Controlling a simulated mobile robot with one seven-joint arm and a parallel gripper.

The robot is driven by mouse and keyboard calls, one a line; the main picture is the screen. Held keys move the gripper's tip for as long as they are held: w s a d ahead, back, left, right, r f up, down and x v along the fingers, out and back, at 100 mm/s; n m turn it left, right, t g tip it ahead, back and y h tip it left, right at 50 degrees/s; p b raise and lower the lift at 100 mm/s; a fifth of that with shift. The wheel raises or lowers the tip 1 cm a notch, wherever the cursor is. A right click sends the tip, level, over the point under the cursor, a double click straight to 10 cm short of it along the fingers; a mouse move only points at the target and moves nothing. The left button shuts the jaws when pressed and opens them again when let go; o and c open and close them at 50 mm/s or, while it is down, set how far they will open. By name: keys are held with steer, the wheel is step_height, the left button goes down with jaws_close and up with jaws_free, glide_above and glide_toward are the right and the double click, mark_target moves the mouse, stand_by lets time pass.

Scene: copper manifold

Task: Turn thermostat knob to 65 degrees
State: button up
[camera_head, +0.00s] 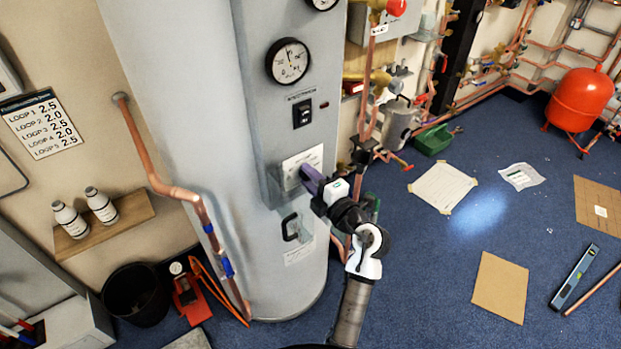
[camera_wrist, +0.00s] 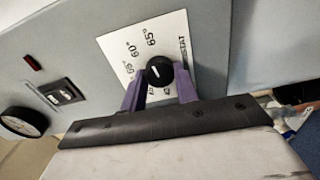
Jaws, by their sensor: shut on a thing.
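The black thermostat knob (camera_wrist: 160,78) is on a white plate (camera_wrist: 115,43) on the grey tank panel, in the wrist view. Printed marks on the plate include 60° and 65°, with more numbers partly hidden. A short white pointer line shows on the knob, slanting toward the upper left of the picture, on the side of the printed numbers; its exact reading cannot be told. My gripper (camera_wrist: 159,71) has its purple fingers on both sides of the knob and is shut on it. In the head view my gripper (camera_head: 313,180) reaches the white plate (camera_head: 301,162) and hides the knob.
A black switch (camera_head: 302,113) and a round gauge (camera_head: 289,61) sit above the plate on the panel. A black handle (camera_head: 290,227) juts out below. Copper pipes and valves (camera_head: 369,90) stand close to the right of the tank.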

steer(key=shift+m, duration=0.8)
steer(key=o, duration=1)
steer(key=shift+c, duration=0.2)
steer(key=b+v, duration=0.3)
steer(key=v, duration=1.1)
steer(key=shift+b, duration=0.4)
